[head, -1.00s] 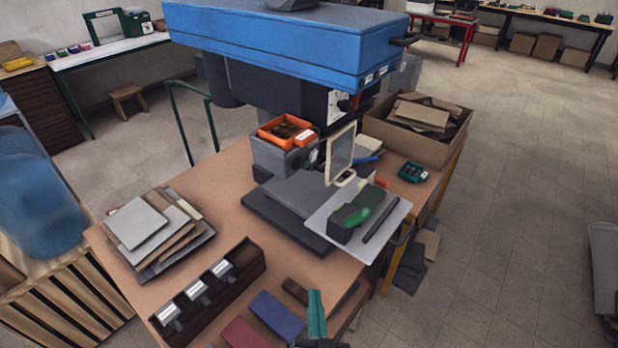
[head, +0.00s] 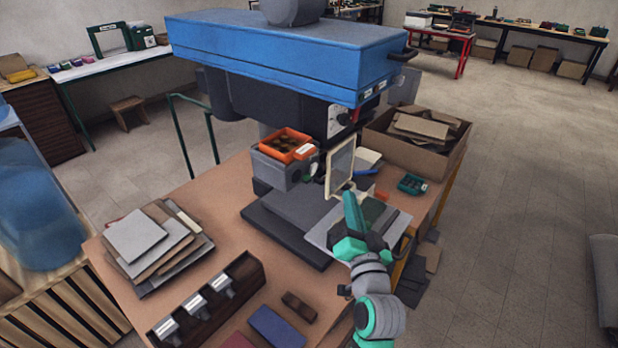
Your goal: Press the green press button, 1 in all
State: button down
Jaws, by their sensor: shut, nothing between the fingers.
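A dark green box (head: 373,211) sits on the light grey plate (head: 322,236) at the right of the press table. It is partly hidden behind my gripper. The bright green button on it, seen a second ago, is now hidden by my gripper and wrist. My gripper (head: 349,196) has teal fingers, shut and empty, pointing up and away over the plate, in front of the box. I cannot tell whether the fingertips touch anything. The blue press head (head: 280,50) stands above and behind.
A framed clear shield (head: 340,170) stands close beside my fingertips. A grey block with an orange bin (head: 287,143) is left of it. A cardboard box (head: 415,140) lies behind. Stacked sheets (head: 155,240) and a dark tray (head: 215,300) occupy the table's left and front.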

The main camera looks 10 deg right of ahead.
jog(key=w+a, duration=0.5)
jog(key=w, duration=0.2)
jog(key=shift+a, duration=0.25)
dwell(0.4)
dwell(2.0)
jog(key=shift+w+a, duration=0.25)
jog(key=shift+w, duration=0.05)
jog(key=shift+w+a, duration=0.4)
jog(key=shift+w, duration=0.05)
dwell(1.0)
dwell(0.3)
jog(key=shift+s+d, duration=0.6)
jog(key=shift+s, duration=0.2)
jog(key=shift+s+d, duration=0.8)
jog(key=shift+s, duration=0.2)
jog(key=shift+s+d, duration=0.8)
jog(key=shift+s, duration=0.15)
